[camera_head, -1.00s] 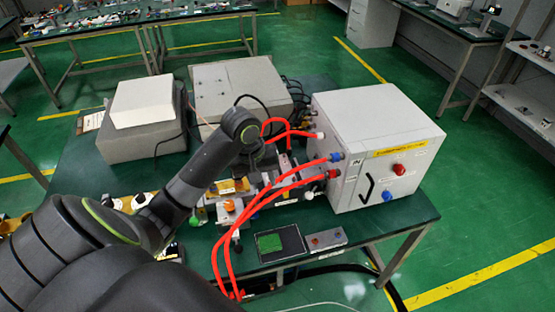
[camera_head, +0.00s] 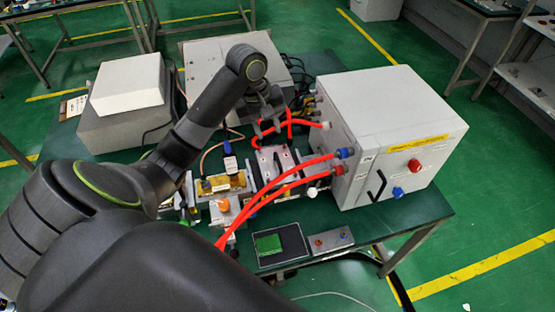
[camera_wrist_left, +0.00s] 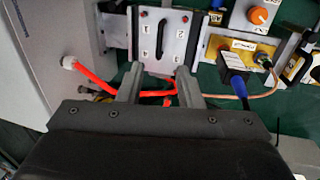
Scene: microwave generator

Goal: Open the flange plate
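The flange plate (camera_wrist_left: 150,37) is a light grey plate with a dark slot or handle in its middle and small number labels at its corners. It also shows in the head view (camera_head: 266,163), between the yellow part and the white cabinet. My left gripper (camera_wrist_left: 158,72) points at its near edge in the left wrist view, fingers apart on both sides of the middle and nothing gripped. In the head view my left gripper (camera_head: 270,128) is just behind the plate; contact cannot be told. My right gripper is out of view.
The white cabinet (camera_head: 390,130) stands right of the plate. Red hoses (camera_head: 285,185) run from it across the front, and another red hose (camera_wrist_left: 97,74) passes below my left fingers. A yellow part (camera_head: 225,184) with a cable sits left. A box (camera_head: 130,85) is behind.

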